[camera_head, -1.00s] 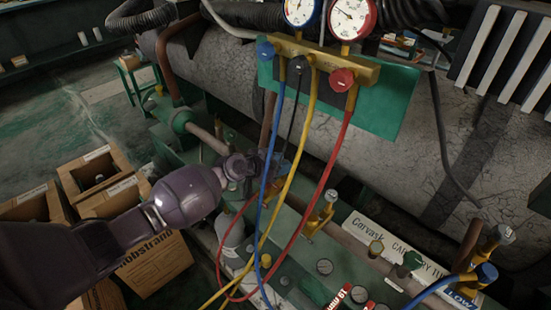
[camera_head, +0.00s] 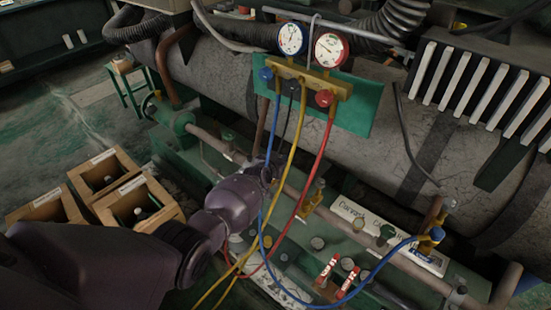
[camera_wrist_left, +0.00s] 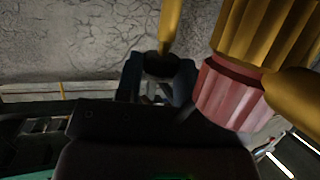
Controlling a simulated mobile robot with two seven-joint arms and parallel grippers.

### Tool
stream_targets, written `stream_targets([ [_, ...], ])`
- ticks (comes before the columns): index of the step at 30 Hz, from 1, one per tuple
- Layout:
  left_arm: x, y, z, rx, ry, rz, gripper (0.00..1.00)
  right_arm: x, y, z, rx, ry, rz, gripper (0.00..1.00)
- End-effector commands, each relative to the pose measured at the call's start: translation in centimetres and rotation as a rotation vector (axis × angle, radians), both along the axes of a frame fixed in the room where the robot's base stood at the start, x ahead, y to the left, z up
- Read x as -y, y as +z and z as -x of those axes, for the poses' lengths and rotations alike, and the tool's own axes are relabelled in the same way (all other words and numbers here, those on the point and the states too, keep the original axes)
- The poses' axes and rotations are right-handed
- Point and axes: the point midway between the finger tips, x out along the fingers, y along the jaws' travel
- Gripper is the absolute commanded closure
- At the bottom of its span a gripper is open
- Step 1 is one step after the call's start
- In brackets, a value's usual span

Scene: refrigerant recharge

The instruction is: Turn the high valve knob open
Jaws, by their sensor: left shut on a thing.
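My left gripper (camera_head: 266,173) is low in the middle of the head view, by the hoses under the gauge manifold. In the left wrist view its dark fingers (camera_wrist_left: 160,86) are shut around a small dark knob (camera_wrist_left: 160,62) on a brass stem (camera_wrist_left: 170,25). This looks like the high valve knob; its turn angle cannot be read. A red ribbed coupler (camera_wrist_left: 228,92) with a brass body (camera_wrist_left: 265,35) sits close to the right of the fingers. In the head view my arm and the hoses hide the knob. My right gripper is out of view.
The brass manifold (camera_head: 312,80) with blue, black and red knobs sits on a green plate (camera_head: 357,112), below two gauges. Blue, yellow and red (camera_head: 315,165) hoses hang close to my gripper. A blue-capped valve (camera_head: 436,234) stands right. Wooden crates (camera_head: 105,172) stand left.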

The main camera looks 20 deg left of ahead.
Motion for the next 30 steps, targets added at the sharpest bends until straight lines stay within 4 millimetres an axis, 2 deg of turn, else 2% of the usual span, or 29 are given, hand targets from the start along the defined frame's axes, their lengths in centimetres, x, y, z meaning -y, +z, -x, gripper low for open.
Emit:
stream_targets([
  [1, 0.28, 0.44, -0.12, 0.002, 0.014, 0.006, 0.89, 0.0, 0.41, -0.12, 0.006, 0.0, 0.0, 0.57],
  [10, 0.34, 0.23, -0.06, 0.0, 0.091, 0.005, 0.88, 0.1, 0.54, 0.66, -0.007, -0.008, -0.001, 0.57],
  [19, 0.34, 0.17, -0.1, 0.0, 0.142, 0.002, 0.88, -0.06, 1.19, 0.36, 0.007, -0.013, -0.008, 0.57],
  [30, 0.31, 0.02, -0.08, 0.0, 0.166, 0.001, 0.88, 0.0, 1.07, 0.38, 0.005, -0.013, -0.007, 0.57],
])
